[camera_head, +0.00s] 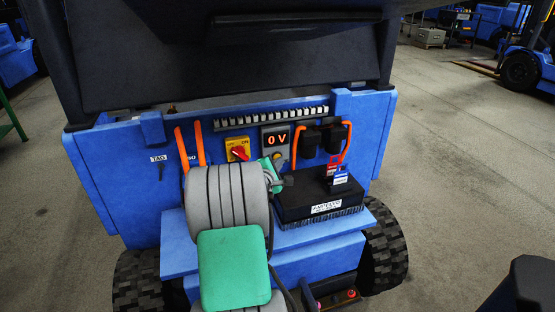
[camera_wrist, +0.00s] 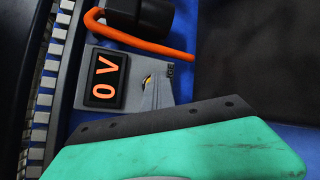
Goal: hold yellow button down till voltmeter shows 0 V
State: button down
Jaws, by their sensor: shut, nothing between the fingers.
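The voltmeter (camera_head: 275,138) is a grey box on the blue truck's rear panel, and its lit orange display reads 0 V. In the wrist view the voltmeter (camera_wrist: 105,79) also reads 0 V, turned sideways. The yellow button (camera_wrist: 147,79) is on the same box beside the display, and only a small sliver of it shows. My gripper (camera_wrist: 151,92) is shut and empty, with its narrow grey tips at the button, covering most of it. Whether the button is pressed in cannot be made out.
A red rotary switch on a yellow plate (camera_head: 238,149) is left of the voltmeter. Black connectors with orange cables (camera_head: 338,136) are at its right. A black box with a white label (camera_head: 322,205) sits on the blue ledge below right. Orange levers (camera_head: 199,143) stand at left.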

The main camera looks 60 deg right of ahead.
jog(key=shift+s+a, duration=0.6)
jog(key=shift+a, duration=0.05)
jog(key=shift+s+a+r+p, duration=0.1)
jog(key=shift+s+a+p, duration=0.9)
jog(key=shift+s+a, duration=0.75)
jog(key=shift+s, duration=0.05)
